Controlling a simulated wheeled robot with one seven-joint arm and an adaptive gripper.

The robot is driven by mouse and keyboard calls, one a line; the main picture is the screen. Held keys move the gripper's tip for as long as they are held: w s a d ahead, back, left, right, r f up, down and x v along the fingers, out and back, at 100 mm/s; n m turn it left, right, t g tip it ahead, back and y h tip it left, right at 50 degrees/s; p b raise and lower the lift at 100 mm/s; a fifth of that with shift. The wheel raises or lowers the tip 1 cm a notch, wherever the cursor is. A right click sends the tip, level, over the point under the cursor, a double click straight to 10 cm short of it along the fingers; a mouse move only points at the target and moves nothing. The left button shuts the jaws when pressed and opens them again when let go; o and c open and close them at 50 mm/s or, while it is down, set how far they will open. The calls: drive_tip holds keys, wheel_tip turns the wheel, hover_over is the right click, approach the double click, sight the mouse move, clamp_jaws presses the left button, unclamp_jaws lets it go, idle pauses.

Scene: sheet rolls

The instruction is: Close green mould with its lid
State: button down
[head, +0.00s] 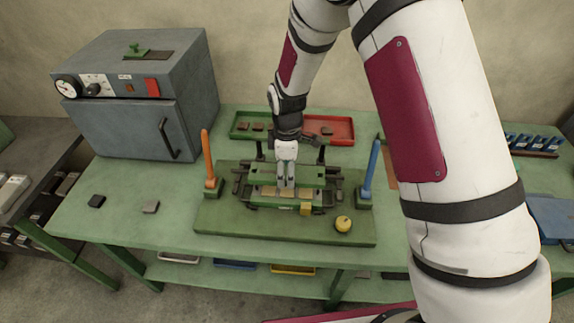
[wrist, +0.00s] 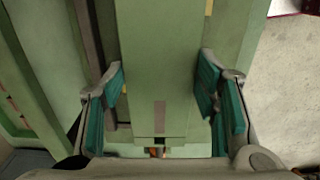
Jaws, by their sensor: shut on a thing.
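The green lid (head: 315,173) is a long flat plate, held level over the mould in the head view. My gripper (head: 286,183) reaches down from above and is shut on the lid near its middle. In the wrist view, the lid (wrist: 155,60) runs lengthwise between the teal finger pads of my gripper (wrist: 162,92). The green mould (head: 285,205) lies just below the lid on the green board, with tan pieces showing along its front. The lid hides most of the mould's top, and I cannot tell whether the two touch.
An orange post (head: 208,155) and a blue post (head: 372,162) stand left and right of the mould. A yellow knob (head: 343,223) and a small yellow block (head: 306,208) are at front right. A grey oven (head: 140,95) stands left; green (head: 240,135) and red (head: 345,138) trays lie behind.

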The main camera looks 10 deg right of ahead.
sight(287, 192)
drive_tip(key=shift+f+b, duration=0.85)
drive_tip(key=shift+f, duration=2.25)
drive_tip(key=c, duration=0.5)
unclamp_jaws()
drive_tip(key=shift+s, duration=0.1)
wheel_tip(287, 192, up, 12)
drive_tip(key=shift+f, duration=0.1)
